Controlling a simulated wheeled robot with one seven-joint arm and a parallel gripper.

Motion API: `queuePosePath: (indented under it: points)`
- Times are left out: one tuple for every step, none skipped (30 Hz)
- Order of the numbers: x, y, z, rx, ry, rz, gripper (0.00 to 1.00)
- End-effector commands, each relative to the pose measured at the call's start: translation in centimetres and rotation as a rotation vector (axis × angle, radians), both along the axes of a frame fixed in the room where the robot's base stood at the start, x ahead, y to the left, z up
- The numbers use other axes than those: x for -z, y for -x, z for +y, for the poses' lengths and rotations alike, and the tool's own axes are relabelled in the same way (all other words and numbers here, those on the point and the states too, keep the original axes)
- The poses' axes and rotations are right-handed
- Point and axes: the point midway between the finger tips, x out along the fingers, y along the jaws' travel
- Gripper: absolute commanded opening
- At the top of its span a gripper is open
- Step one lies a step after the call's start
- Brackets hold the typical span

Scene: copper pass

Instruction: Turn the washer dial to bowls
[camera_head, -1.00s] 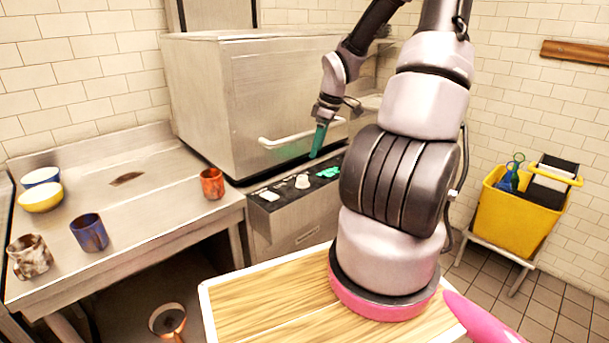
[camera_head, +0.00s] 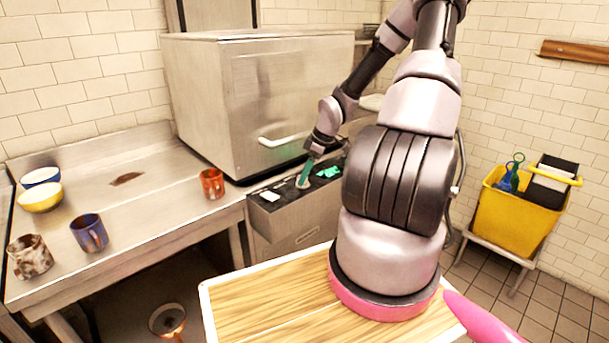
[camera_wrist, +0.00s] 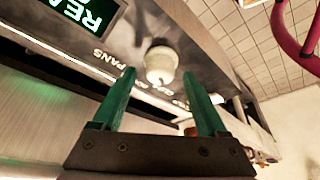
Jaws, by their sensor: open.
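The washer (camera_head: 250,100) is a large steel box with a bar handle on its front. Its control panel (camera_head: 290,212) sits below. In the wrist view the pale dial (camera_wrist: 160,62) is a rounded knob between my two green fingertips, with gaps seen on both sides. The word PANS (camera_wrist: 108,58) is legible beside it; further lettering is partly hidden by my finger and I cannot read it. My gripper (camera_wrist: 158,76) is open around the dial's near side; I cannot tell contact. In the head view my gripper (camera_head: 304,180) points down at the panel and mostly covers the dial.
A green-lit display (camera_wrist: 88,12) is on the panel. An orange mug (camera_head: 212,183) stands on the steel counter (camera_head: 150,205) left of the washer. Bowls (camera_head: 40,197) and two mugs are further left. A yellow bucket (camera_head: 515,210) stands at right.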

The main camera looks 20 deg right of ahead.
Motion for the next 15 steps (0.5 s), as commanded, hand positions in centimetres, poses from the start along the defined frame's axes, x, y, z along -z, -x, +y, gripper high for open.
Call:
queuePosePath:
  points:
    - [0.34,-0.09,0.16,-0.001,0.0,0.0,0.76]
    - [0.49,-0.12,0.2,-0.001,0.0,0.0,0.76]
    - [0.62,-0.14,0.23,0.0,0.0,0.0,0.76]
    - [0.68,-0.14,0.24,0.0,0.001,0.001,0.76]
    - [0.72,-0.16,0.24,0.0,0.001,0.001,0.76]
    - [0.76,-0.16,0.25,0.0,0.001,0.001,0.76]
    - [0.76,-0.17,0.24,0.0,0.001,0.0,0.76]
    - [0.76,-0.17,0.24,0.0,0.001,0.0,0.76]
    - [0.75,-0.16,0.24,0.0,0.001,0.0,0.76]
    - [0.74,-0.16,0.23,0.0,0.001,0.0,0.76]
    - [0.74,-0.16,0.23,0.0,0.001,-0.001,0.76]
    - [0.74,-0.16,0.23,0.0,0.001,-0.001,0.68]
    - [0.73,-0.16,0.23,0.0,0.001,-0.001,0.57]
    - [0.73,-0.16,0.23,0.0,0.001,0.0,0.45]
    - [0.73,-0.15,0.24,0.0,0.001,-0.001,0.3]
